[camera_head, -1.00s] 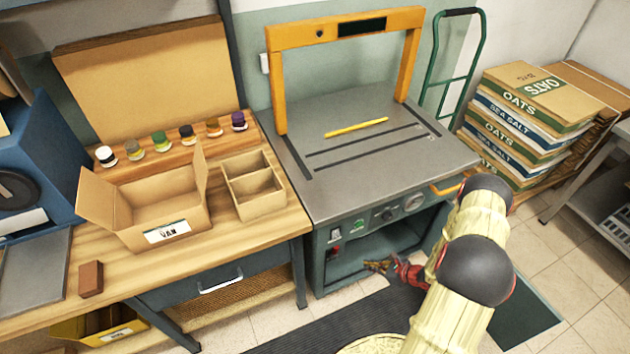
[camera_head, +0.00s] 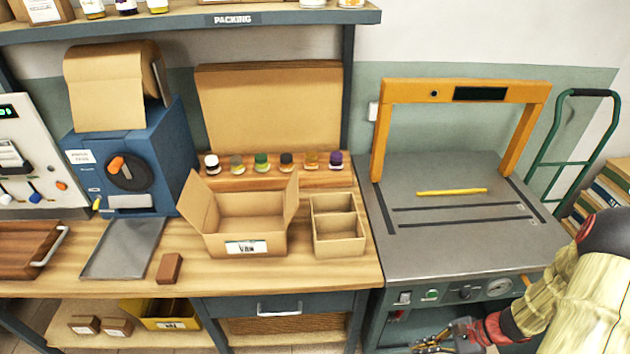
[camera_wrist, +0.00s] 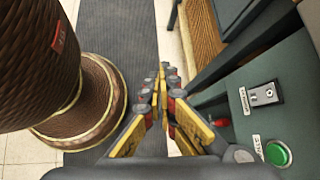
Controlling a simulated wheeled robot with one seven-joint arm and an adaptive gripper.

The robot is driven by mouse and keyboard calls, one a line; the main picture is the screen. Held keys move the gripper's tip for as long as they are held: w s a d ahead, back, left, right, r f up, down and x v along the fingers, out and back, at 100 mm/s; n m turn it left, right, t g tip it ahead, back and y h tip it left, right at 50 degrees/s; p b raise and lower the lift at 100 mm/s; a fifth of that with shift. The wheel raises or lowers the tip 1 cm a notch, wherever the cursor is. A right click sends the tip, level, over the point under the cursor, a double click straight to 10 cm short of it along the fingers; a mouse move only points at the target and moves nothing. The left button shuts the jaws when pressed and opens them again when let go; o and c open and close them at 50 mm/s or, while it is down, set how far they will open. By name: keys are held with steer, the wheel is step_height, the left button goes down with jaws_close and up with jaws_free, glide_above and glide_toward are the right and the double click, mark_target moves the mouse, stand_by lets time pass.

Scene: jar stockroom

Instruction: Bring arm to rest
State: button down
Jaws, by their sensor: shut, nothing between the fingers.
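My gripper (camera_head: 432,343) is low at the bottom of the head view, in front of the strapping machine's lower panel. My arm comes in from the right edge. In the wrist view my gripper (camera_wrist: 160,75) has its yellow and grey fingers together with nothing between them. It hangs over a dark ribbed floor mat (camera_wrist: 123,22), beside the machine's front panel (camera_wrist: 262,120) with its green button. No object is held.
An open cardboard box (camera_head: 248,251) and a divided carton (camera_head: 340,245) stand on the wooden bench. Several small jars (camera_head: 261,162) line the back. The orange-arched machine (camera_head: 460,94) has a yellow pencil-like stick (camera_head: 452,192) on top. A green hand truck (camera_head: 537,165) stands right.

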steer(key=s+a+r+n+t+h, duration=0.1)
steer(key=s+a+r+n+h, duration=0.1)
steer(key=r, duration=1.1)
steer(key=s+a+r+n+t+h, duration=0.1)
steer(key=s+a+r+n+h, duration=0.2)
steer(key=r+n, duration=0.6)
steer(key=s+a+r+n+t+h, duration=0.2)
steer(key=a+r+n, duration=0.4)
steer(key=r, duration=1.1)
steer(key=shift+s+a+h, duration=0.3)
steer(key=shift+s+h, duration=0.05)
steer(key=shift+h, duration=0.55)
